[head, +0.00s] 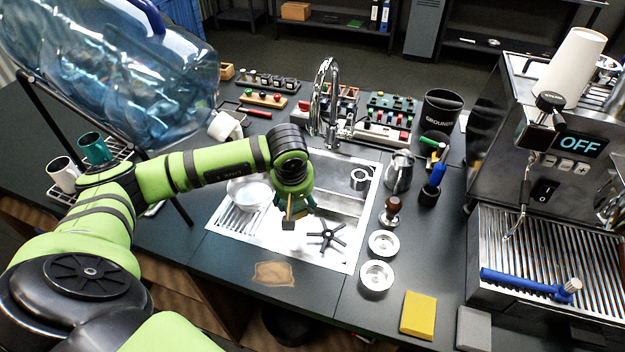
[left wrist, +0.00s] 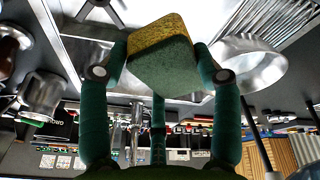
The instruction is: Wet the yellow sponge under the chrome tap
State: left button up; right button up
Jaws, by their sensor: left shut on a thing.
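My left gripper (head: 290,207) is over the steel sink (head: 272,246), in front of the chrome tap (head: 326,95) and apart from it. In the left wrist view the fingers are shut on the yellow sponge (left wrist: 163,55), which has a speckled yellow face and a dark green face. In the head view the sponge (head: 288,223) shows only as a small dark-and-tan piece below the fingers. The tap's spout curves over the back of the sink; whether water runs cannot be told. My right gripper is not in view.
A steel pitcher (head: 399,171) stands right of the sink. A yellow block (head: 418,314) lies at the front right. A water bottle (head: 120,75) looms left.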

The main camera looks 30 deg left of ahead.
pick_arm(q)
jog(key=shift+w, duration=0.15)
jog(key=shift+w+a+r+b, duration=0.1)
jog(key=shift+w+b, duration=0.2)
jog(key=shift+w, duration=0.2)
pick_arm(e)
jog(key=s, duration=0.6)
pick_arm(q)
jog(key=w+a+f+b, duration=0.1)
jog(key=w+f+b, duration=0.1)
jog(key=w+b, duration=0.5)
jog(key=w, duration=0.5)
jog(key=shift+f, duration=0.25)
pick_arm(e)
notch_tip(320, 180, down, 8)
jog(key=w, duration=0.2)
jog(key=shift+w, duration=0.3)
pick_arm(q)
jog(key=shift+a, duration=0.1)
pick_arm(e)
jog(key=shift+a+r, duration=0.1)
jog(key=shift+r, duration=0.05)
